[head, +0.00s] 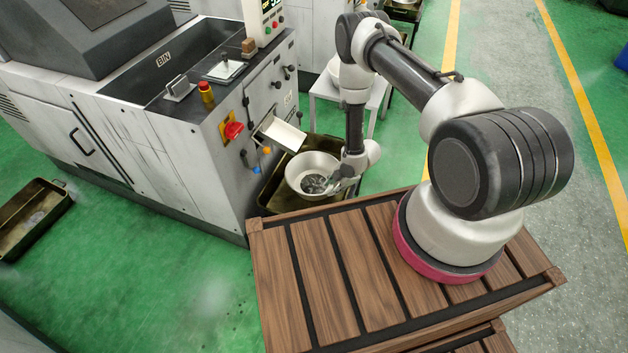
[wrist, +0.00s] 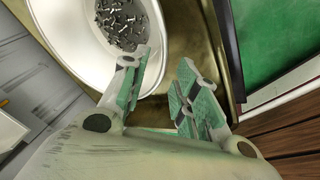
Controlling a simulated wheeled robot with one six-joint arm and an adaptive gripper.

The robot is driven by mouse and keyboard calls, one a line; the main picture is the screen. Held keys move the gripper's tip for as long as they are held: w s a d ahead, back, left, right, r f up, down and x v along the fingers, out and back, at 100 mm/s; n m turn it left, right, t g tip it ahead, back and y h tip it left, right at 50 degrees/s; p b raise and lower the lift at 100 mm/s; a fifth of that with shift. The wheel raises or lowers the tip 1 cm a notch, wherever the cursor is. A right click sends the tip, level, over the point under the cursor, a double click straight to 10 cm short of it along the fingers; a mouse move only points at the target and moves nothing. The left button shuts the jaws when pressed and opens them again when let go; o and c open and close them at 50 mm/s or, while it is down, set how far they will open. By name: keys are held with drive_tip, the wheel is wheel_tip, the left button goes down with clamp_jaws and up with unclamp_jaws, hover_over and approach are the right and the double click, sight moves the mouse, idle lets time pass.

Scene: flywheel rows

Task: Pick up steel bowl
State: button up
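The steel bowl (head: 298,170) is a pale, wide bowl with small dark metal parts in its bottom. It sits in a brown metal tray (head: 275,200) below the machine's chute. In the wrist view the bowl (wrist: 70,50) fills the upper left. My gripper (wrist: 165,60) is open, with a clear gap between its green-padded fingers. The left finger overlaps the bowl's inside and the right finger is beyond its rim, over the tray. I cannot tell whether either finger touches the bowl. In the head view my gripper (head: 343,182) is at the bowl's right side, partly hiding it.
A grey machine (head: 185,130) with a chute (head: 281,133) and red knob (head: 233,130) stands close to the bowl. A white stand (head: 372,95) is behind my arm. A wooden slatted surface (head: 330,270) is in front. Another tray (head: 50,200) lies at left on green floor.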

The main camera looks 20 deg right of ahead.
sight(320, 199)
drive_tip(key=x, duration=1)
drive_tip(key=shift+w+a, duration=0.1)
drive_tip(key=shift+a, duration=0.1)
drive_tip(key=shift+c, duration=0.4)
clamp_jaws()
drive_tip(key=shift+w, duration=0.1)
